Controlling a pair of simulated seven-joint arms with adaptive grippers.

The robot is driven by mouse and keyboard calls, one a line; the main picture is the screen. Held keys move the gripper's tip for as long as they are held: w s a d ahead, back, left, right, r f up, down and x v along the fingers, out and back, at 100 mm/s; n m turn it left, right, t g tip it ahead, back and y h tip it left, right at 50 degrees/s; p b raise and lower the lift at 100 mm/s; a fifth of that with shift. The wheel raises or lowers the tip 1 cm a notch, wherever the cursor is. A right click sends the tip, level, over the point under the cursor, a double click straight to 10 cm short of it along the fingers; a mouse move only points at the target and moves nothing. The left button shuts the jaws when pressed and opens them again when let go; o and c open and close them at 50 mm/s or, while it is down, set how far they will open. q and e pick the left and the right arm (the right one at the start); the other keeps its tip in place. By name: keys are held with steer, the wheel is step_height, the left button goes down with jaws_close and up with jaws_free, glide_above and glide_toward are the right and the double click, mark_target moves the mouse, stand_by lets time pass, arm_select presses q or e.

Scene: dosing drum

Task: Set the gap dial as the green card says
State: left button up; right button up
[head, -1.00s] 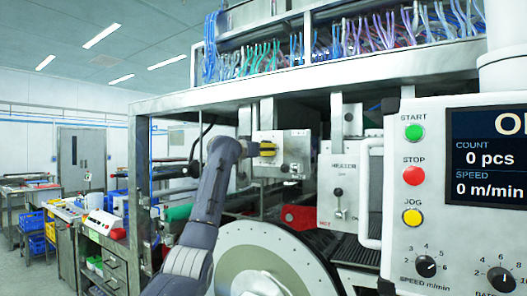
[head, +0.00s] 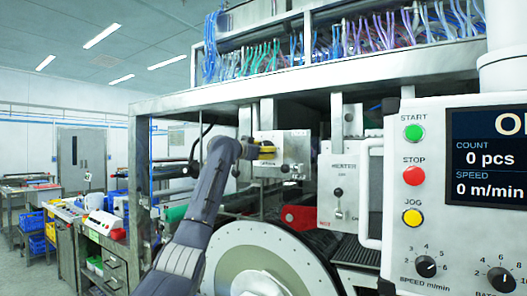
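A pale metal plate (head: 297,147) hangs on the machine frame left of the heater box. A small yellow and dark part (head: 266,151) shows at its left side; I take it for the gap dial, but its scale is too small to read. My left arm reaches up from below, and its gripper (head: 253,150) is at this part, seemingly touching it. The fingers are too small and hidden to tell whether they are shut. I cannot make out a green card with readable writing. My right gripper is not in view.
The heater box (head: 338,190) with small levers hangs right of the plate, beside a white handle (head: 364,195). A large pale drum (head: 262,262) lies below. The control panel (head: 440,235) with buttons and speed knob fills the right.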

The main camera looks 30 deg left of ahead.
arm_select(q)
steer(key=m, duration=0.4)
steer(key=shift+a+m, duration=0.15)
steer(key=shift+m, duration=0.25)
steer(key=m, duration=1)
steer(key=shift+r+m, duration=0.2)
steer(key=shift+m, duration=0.2)
steer(key=m, duration=0.4)
steer(key=shift+r+m, duration=0.15)
steer(key=shift+m, duration=0.15)
steer(key=shift+r, duration=0.1)
steer(key=o, duration=1.3)
steer(key=shift+s+f, duration=0.15)
steer(key=shift+f, duration=0.05)
steer(key=s, duration=1.1)
steer(key=shift+s, duration=0.35)
